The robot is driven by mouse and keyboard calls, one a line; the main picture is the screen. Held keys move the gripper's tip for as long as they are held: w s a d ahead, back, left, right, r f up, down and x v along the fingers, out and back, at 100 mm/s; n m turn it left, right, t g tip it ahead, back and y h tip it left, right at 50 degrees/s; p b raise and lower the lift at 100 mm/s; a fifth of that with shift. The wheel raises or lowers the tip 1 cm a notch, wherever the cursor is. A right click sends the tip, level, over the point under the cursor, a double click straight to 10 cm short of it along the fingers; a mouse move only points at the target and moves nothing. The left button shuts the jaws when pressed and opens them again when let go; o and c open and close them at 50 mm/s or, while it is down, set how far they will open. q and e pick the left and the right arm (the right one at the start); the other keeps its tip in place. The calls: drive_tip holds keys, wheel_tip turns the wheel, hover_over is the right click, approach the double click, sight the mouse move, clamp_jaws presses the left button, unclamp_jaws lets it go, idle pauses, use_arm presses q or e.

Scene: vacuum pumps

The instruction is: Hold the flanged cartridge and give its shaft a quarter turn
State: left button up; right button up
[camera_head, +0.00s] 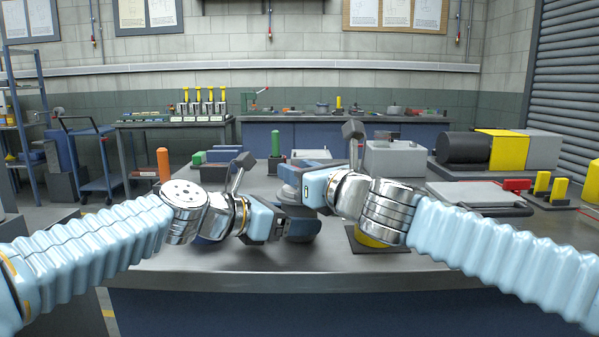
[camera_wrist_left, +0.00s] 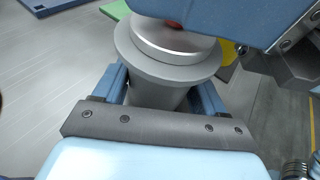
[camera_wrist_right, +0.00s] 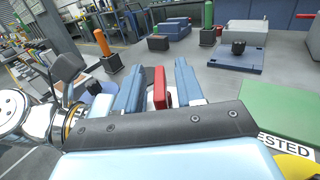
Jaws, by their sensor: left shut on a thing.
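The flanged cartridge (camera_wrist_left: 155,95) is grey metal, with a wide round flange above a narrower body. In the left wrist view its body sits between the blue fingers of my left gripper (camera_wrist_left: 165,92), which is shut on it. A red tab (camera_wrist_right: 160,88), seemingly on the shaft, stands between the two fingers of my right gripper (camera_wrist_right: 159,85). Those fingers are apart, with small gaps beside the tab. A bit of red (camera_wrist_left: 173,23) shows above the flange, under my right gripper. In the head view the grippers (camera_head: 290,225) (camera_head: 290,183) overlap and mostly hide the cartridge.
A green panel marked "TESTED" (camera_wrist_right: 280,112) lies close to the right gripper. A blue block with a black knob (camera_wrist_right: 228,62) and an orange cylinder (camera_head: 164,165) stand on the workbench (camera_head: 200,262). A dark plate with a yellow part (camera_head: 370,243) lies under my right arm. The front edge is clear.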

clamp_jaws()
drive_tip(key=shift+f, duration=0.1)
drive_tip(key=shift+w+a+f+n+g+y, duration=0.15)
drive_tip(key=shift+a+f+n+g+y, duration=0.15)
drive_tip(key=shift+a+f+g+y, duration=0.1)
drive_tip(key=shift+d+r+n+g+y, duration=0.25)
drive_tip(key=shift+n+g+y, duration=0.45)
drive_tip(key=shift+y, duration=0.3)
drive_tip(key=shift+s+d+r+n+g+y, duration=0.1)
drive_tip(key=shift+n+g+y, duration=0.5)
drive_tip(key=shift+g, duration=0.1)
drive_tip(key=shift+s+r+n+g+y, duration=0.1)
drive_tip(key=shift+n+g+y, duration=0.4)
drive_tip(key=shift+n+g, duration=0.15)
